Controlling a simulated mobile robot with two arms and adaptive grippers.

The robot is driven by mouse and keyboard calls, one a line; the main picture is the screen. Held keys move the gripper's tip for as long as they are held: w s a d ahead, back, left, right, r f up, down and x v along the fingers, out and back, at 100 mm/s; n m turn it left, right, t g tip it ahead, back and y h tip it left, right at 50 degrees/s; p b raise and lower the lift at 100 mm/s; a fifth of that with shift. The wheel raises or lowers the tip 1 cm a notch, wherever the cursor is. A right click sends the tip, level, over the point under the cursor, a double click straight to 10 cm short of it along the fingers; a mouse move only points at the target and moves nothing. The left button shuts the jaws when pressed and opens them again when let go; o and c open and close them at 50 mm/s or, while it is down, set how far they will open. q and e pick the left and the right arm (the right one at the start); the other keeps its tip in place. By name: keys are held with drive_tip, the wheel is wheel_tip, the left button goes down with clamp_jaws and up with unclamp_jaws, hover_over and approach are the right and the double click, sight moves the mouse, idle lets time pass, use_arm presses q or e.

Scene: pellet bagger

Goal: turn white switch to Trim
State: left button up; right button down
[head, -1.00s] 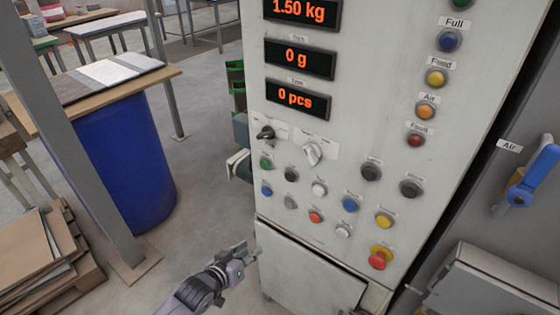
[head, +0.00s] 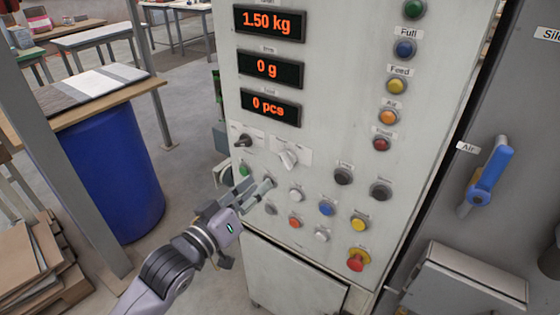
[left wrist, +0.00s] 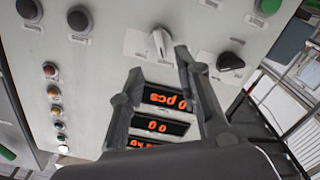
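The white switch (head: 288,159) is a rotary knob on the panel below the red number displays. Its pointer is tilted, with its upper end leaning left in the head view. The labels around it are too small to read. My left gripper (head: 260,185) is at the panel, just below and left of the white switch, with its fingers apart. In the left wrist view the white switch (left wrist: 160,43) stands just beyond the gap between the fingertips (left wrist: 160,62); the fingers are open and nothing is held. My right gripper is not in view.
A black knob (head: 243,140) sits left of the white switch. Several coloured push buttons lie below, with a red emergency knob (head: 358,259) lower right. A blue handle (head: 491,176) is on the right. A blue barrel (head: 108,175) stands left.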

sight(283, 163)
use_arm(q)
drive_tip(key=p+x, duration=0.1)
drive_tip(key=x, duration=0.9)
drive_tip(key=shift+s, duration=0.1)
clamp_jaws()
